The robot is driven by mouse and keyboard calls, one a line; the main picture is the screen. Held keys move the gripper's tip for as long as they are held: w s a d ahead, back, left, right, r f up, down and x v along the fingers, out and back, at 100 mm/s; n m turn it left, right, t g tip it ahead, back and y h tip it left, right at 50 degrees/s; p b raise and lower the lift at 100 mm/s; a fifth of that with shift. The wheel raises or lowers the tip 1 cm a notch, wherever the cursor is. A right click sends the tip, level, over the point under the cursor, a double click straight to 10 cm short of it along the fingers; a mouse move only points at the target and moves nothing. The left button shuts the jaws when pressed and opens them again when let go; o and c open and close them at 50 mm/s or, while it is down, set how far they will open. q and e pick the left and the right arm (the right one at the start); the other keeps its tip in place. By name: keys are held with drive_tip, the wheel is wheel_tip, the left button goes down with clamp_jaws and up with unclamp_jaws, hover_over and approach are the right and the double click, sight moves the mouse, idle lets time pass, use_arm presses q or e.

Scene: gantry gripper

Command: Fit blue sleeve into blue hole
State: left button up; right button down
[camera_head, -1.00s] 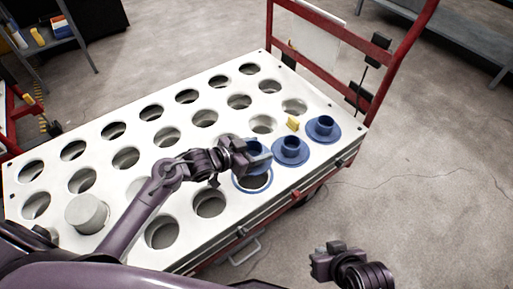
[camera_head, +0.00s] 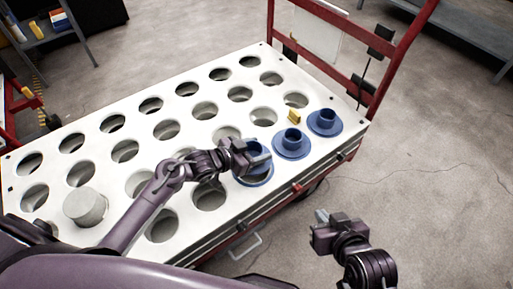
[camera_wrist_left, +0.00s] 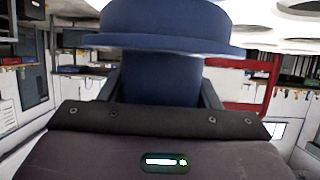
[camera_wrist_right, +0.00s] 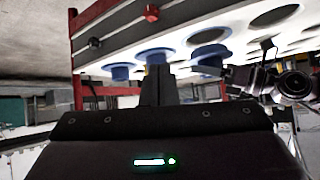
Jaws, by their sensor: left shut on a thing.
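My left gripper (camera_head: 252,156) is shut on a blue sleeve (camera_head: 254,174), a flanged ring with a narrower neck, and holds it over the blue hole at the table's front edge. In the left wrist view the sleeve's neck (camera_wrist_left: 160,78) is between the fingers and its wide flange faces the table top.
Two more blue sleeves (camera_head: 291,143) (camera_head: 325,123) sit on the white perforated table (camera_head: 235,119) to the right. A small yellow block (camera_head: 294,116) lies behind them. A grey cylinder (camera_head: 86,207) stands at left. A red frame (camera_head: 330,62) rises at the far right end.

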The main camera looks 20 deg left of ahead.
use_arm(q)
drive_tip(key=shift+f, duration=0.45)
drive_tip(key=shift+f+b, duration=0.45)
drive_tip(key=shift+b, duration=0.05)
use_arm(e)
drive_tip(key=w+a+r+t+y, duration=0.1)
drive_tip(key=w+r+t, duration=0.3)
drive_tip(key=r, duration=0.3)
drive_tip(key=shift+w+r+y, duration=0.3)
drive_tip(key=shift+w, duration=0.15)
use_arm(q)
drive_tip(key=shift+p, duration=0.95)
use_arm(e)
drive_tip(key=shift+r, duration=1)
